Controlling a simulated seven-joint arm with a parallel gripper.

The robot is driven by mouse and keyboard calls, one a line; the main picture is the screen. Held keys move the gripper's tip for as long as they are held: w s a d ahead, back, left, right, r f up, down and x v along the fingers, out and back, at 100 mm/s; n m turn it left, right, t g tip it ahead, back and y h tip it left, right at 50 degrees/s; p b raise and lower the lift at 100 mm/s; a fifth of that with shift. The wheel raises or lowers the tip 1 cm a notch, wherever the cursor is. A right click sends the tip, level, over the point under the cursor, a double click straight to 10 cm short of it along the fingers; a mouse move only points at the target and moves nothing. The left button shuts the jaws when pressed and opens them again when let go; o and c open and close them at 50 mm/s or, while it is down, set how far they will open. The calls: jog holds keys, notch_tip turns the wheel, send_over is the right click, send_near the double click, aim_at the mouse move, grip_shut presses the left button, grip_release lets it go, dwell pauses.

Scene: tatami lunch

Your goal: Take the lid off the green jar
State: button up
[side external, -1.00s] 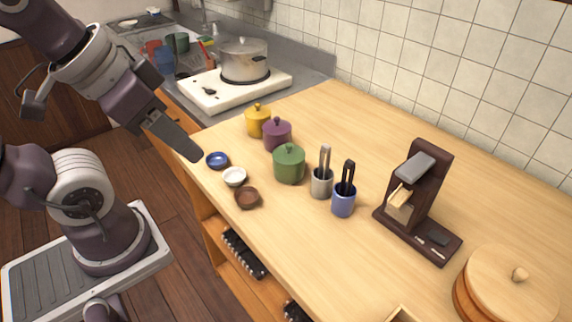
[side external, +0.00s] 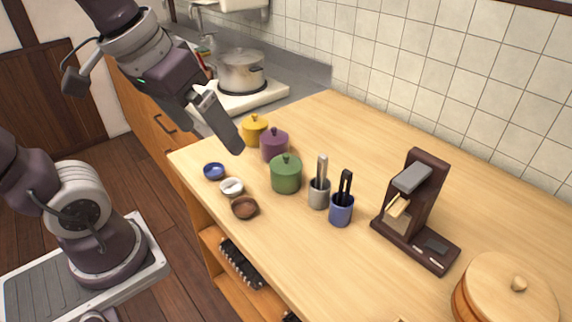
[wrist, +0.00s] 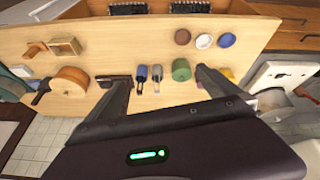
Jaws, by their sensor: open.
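The green jar (side external: 286,176) stands upright on the wooden counter with its knobbed green lid (side external: 286,160) on. It also shows in the wrist view (wrist: 181,70), just left of my right-hand finger. My gripper (side external: 237,148) is open and empty. It hangs above the counter, up and to the left of the green jar in the side view, apart from it. The fingers overlap in the side view; the wrist view shows them spread wide.
A purple jar (side external: 274,148) and yellow jar (side external: 254,131) stand behind the green one. A grey utensil cup (side external: 319,196) and blue cup (side external: 341,212) stand close right.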

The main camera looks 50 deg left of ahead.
jog(key=w+a+f+n+g, duration=0.25)
jog(key=w+n, duration=0.25)
jog(key=w, duration=0.6)
jog(key=n+g, duration=0.2)
jog(key=n, duration=0.4)
send_over(286, 154)
notch_tip(286, 154, down, 12)
jog(key=shift+n, duration=0.4)
notch_tip(286, 154, down, 8)
jog(key=c, duration=1.4)
